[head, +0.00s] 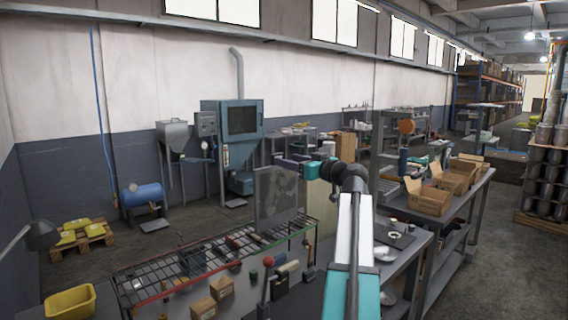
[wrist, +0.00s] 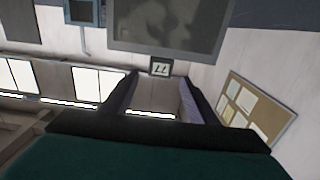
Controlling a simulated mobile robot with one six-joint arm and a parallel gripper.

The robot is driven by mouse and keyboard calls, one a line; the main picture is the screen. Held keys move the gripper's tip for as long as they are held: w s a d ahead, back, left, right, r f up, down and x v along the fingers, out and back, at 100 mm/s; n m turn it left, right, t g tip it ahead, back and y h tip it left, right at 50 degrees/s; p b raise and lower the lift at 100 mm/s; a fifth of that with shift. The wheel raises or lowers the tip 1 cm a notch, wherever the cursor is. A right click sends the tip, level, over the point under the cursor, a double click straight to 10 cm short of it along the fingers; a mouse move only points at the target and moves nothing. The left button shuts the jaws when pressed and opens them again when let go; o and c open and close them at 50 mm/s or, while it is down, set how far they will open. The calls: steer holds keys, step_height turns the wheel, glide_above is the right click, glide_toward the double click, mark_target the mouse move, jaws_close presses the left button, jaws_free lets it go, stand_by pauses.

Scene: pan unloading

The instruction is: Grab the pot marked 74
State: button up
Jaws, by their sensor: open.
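No pot with a readable 74 shows in either view. My gripper (head: 293,166) is raised over the work area, beside the top of an upright grey panel (head: 276,195). In the wrist view my gripper (wrist: 158,80) is open, with its two dark fingers spread and nothing held between them. The wrist picture looks upside down. A small dark-framed sign (wrist: 161,67) shows near the fingertips, at the edge of the grey panel (wrist: 170,25). Its two characters look like LL or an inverted 77.
A wire rack with red edges (head: 150,282) and small boxes (head: 203,308) stand in front. Open cardboard boxes (head: 430,198) stand on a bench at right. A yellow bin (head: 70,301) is at lower left. Dark cylindrical containers (head: 545,180) are stacked at far right. Floor at right is clear.

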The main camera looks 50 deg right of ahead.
steer(key=s+b, duration=0.1)
steer(key=s, duration=0.6)
steer(key=shift+s+a+b, duration=0.3)
steer(key=shift+s+b, duration=0.05)
steer(key=shift+s, duration=0.05)
